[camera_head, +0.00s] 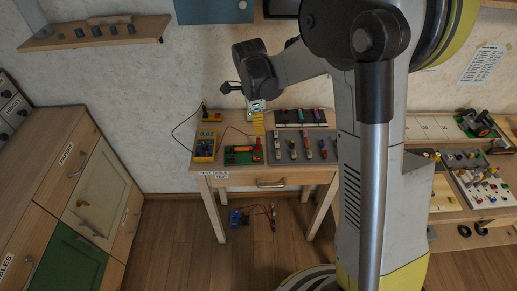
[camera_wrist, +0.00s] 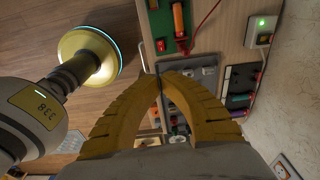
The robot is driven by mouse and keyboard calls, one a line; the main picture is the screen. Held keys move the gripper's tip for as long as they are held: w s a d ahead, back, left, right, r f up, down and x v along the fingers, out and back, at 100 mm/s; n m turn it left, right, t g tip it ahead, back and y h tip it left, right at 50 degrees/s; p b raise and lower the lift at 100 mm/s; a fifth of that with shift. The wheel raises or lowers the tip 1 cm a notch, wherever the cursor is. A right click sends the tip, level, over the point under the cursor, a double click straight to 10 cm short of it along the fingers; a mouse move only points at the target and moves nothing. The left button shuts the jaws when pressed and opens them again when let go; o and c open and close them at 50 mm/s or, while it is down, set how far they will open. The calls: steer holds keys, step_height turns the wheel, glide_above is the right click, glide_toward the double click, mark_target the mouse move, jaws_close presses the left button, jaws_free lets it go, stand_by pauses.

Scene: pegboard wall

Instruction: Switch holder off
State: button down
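A small pale box (camera_wrist: 262,30) with a lit green spot sits near the wall edge of the worktable in the wrist view. I cannot tell for sure whether it is the holder's switch. My gripper (camera_wrist: 158,76) has yellow ribbed fingers whose tips come together, with nothing clearly held between them.
The small table has a yellow meter (camera_head: 205,146), a green board (camera_head: 242,156) with a red wire, and a black tray (camera_head: 300,117) holding coloured pens. Wooden cabinets (camera_head: 70,190) stand at left. A shelf (camera_head: 95,35) is on the wall.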

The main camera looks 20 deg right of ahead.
steer(key=b, duration=0.4)
glide_above(256, 160)
steer(key=d, duration=0.2)
steer(key=f, duration=0.9)
steer(key=shift+s+d+f, duration=0.1)
steer(key=shift+s+f, duration=0.15)
steer(key=shift+f, duration=0.05)
steer(key=f, duration=0.1)
steer(key=a+f+b, duration=0.1)
steer(key=f, duration=0.1)
steer(key=shift+w+a+f, duration=0.1)
steer(key=shift+f, duration=0.05)
steer(key=shift+a+f+b, duration=0.15)
steer(key=shift+f+b, duration=0.15)
steer(key=shift+f, duration=0.05)
steer(key=shift+w+a+f, duration=0.1)
steer(key=shift+a+f, duration=0.05)
steer(key=shift+f, duration=0.1)
steer(key=shift+w+a+f+b, duration=0.15)
steer(key=shift+a+f+b, duration=0.05)
steer(key=shift+a+b, duration=0.25)
steer(key=shift+d, duration=0.15)
